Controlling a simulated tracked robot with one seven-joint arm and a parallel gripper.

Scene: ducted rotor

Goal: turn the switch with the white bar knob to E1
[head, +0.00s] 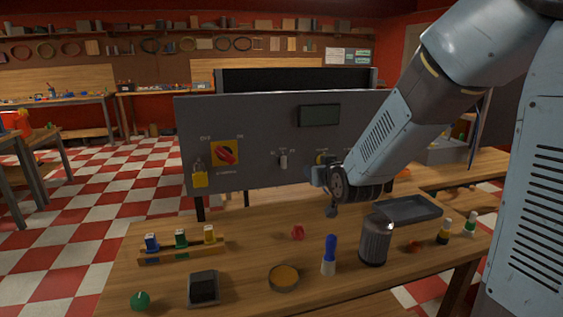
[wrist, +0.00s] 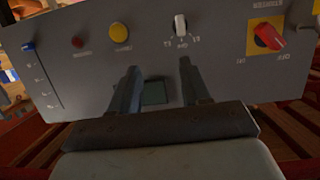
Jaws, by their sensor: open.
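The switch's white bar knob (head: 283,161) is on the grey panel (head: 255,115), below the dark display and right of the red rotary switch. It looks about upright. The wrist view shows the panel upside down, with the knob (wrist: 181,26) near the top and small labels beside it, too small to read surely. My gripper (wrist: 160,68) is open and empty, its two fingers apart and pointing toward the panel. The knob lies beyond the right fingertip in that view, apart from it. In the head view my arm comes from the right and partly hides the panel's right side.
A yellow button (wrist: 119,33), red button (wrist: 78,42) and blue-tipped slider (wrist: 28,46) are near the knob. A dark canister (head: 375,242) and several small items stand on the table.

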